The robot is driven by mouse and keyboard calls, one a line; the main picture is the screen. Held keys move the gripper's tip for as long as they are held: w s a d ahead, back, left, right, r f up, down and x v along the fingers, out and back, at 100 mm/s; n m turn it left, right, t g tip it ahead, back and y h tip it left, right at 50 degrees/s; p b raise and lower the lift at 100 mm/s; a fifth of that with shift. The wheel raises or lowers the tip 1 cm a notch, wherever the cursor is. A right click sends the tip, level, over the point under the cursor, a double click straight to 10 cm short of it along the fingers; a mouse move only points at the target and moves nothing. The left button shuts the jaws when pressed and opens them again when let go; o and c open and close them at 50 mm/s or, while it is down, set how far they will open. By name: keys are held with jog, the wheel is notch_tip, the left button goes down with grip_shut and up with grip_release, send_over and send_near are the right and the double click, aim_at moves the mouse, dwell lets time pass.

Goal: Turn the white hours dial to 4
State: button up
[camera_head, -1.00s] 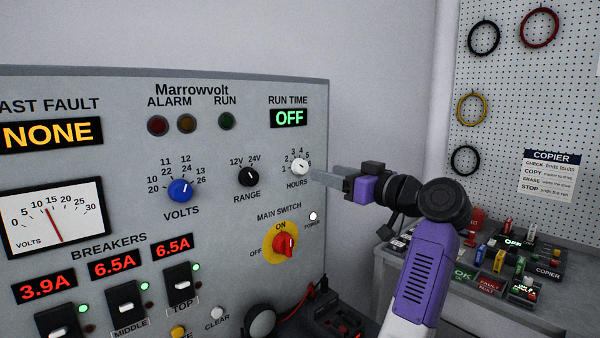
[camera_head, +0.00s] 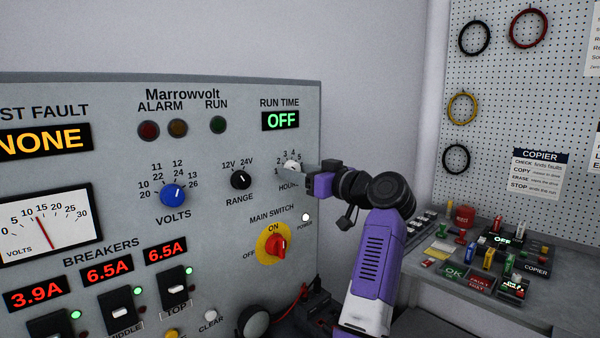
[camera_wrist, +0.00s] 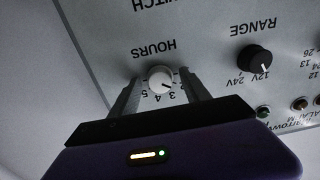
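The white hours dial (camera_head: 291,165) is on the upper right of the grey panel, below the RUN TIME display (camera_head: 281,120), which reads OFF. In the wrist view the dial (camera_wrist: 160,79) shows upside down, with its dark pointer mark near the 3 to 4 part of its scale; the exact number is hard to tell. My gripper (camera_wrist: 158,88) is open, with one finger on each side of the dial and small gaps showing. In the head view my gripper (camera_head: 298,171) partly covers the dial and the HOURS label.
The black range knob (camera_head: 241,179) is left of the dial, and the blue volts knob (camera_head: 172,194) is farther left. The red main switch (camera_head: 277,245) on its yellow plate is below. A bench with a copier (camera_head: 505,240) stands at the right.

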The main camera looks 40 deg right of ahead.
grip_shut()
jog(key=shift+m, duration=0.3)
jog(key=m+p, duration=0.1)
jog(key=m, duration=0.2)
jog(key=m+p, duration=0.2)
jog(key=m, duration=0.1)
jog(key=shift+r+m+p, duration=0.2)
jog(key=shift+m+p, duration=0.1)
jog(key=m+p, duration=0.3)
jog(key=m, duration=0.2)
jog(key=shift+m+p, duration=0.6)
jog(key=shift+m, duration=0.3)
jog(key=shift+f, duration=0.1)
jog(key=shift+o, duration=0.2)
grip_release()
